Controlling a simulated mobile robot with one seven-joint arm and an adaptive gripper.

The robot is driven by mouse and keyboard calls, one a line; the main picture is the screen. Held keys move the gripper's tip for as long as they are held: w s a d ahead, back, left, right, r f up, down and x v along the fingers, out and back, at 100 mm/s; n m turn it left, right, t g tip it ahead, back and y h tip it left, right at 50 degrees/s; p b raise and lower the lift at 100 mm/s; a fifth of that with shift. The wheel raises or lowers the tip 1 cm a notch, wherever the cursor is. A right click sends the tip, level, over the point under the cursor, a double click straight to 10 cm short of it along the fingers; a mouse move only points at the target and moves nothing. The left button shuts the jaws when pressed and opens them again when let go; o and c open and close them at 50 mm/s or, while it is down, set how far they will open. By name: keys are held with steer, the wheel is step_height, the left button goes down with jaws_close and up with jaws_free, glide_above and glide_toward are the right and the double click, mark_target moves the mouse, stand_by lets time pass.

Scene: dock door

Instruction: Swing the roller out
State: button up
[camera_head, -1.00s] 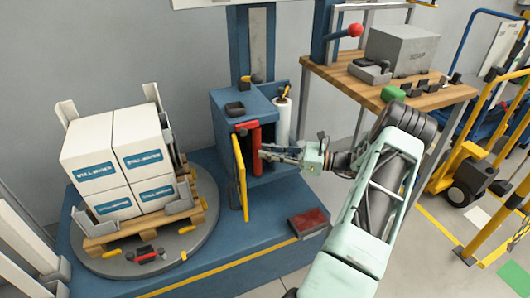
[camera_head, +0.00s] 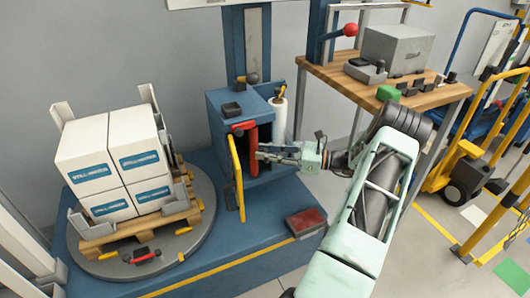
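The red upright roller (camera_head: 253,138) stands at the front opening of the blue wrapper carriage (camera_head: 226,106). A yellow bar frame (camera_head: 238,178) stands just to its left. My gripper (camera_head: 260,152) comes in from the right, with its fingertips at the roller's right side. Whether the fingers touch or close around the roller is too small to tell. A white film roll (camera_head: 277,118) stands upright at the carriage's right side, behind my gripper. The inside of the carriage is dark.
A turntable (camera_head: 205,225) at left carries a wooden pallet with white boxes (camera_head: 110,165). A dark red pedal block (camera_head: 306,221) sits on the blue base. A wooden workbench (camera_head: 345,85) with a grey box stands behind my arm.

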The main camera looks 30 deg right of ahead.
steer(key=v, duration=0.7)
steer(key=shift+s, duration=0.1)
